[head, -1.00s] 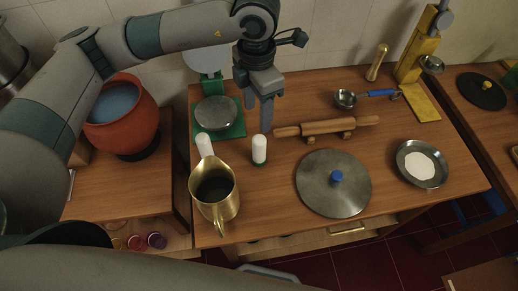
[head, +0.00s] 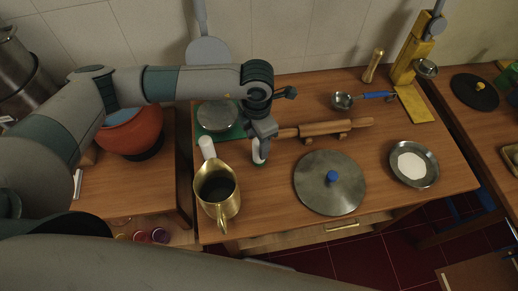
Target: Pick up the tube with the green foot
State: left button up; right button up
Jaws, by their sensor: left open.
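The tube with the green foot (head: 258,157) stands upright on the wooden table, white with a green band at its base. My left gripper (head: 261,141) is open and low over it, with its fingers at the tube's upper part. The gripper hides the tube's top, and I cannot tell whether the fingers touch it. A second white tube (head: 206,147) stands to the left, its lower part hidden behind the brass jug. My right gripper is out of view.
The brass jug (head: 217,192) stands close at the front left. A rolling pin (head: 325,129) lies just right of the gripper, and a metal lid (head: 330,183) with a blue knob lies at front right. A scale (head: 217,115) stands behind left.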

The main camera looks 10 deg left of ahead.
pick_arm(q)
jog(key=shift+f+p, duration=0.35)
jog(key=shift+p, duration=0.15)
notch_tip(320, 180, down, 4)
jog(key=shift+d+r+p, duration=0.15)
jog(key=shift+r+p, duration=0.05)
jog(key=shift+p, duration=1)
jog(key=shift+f, duration=0.45)
jog(key=c, duration=1.2)
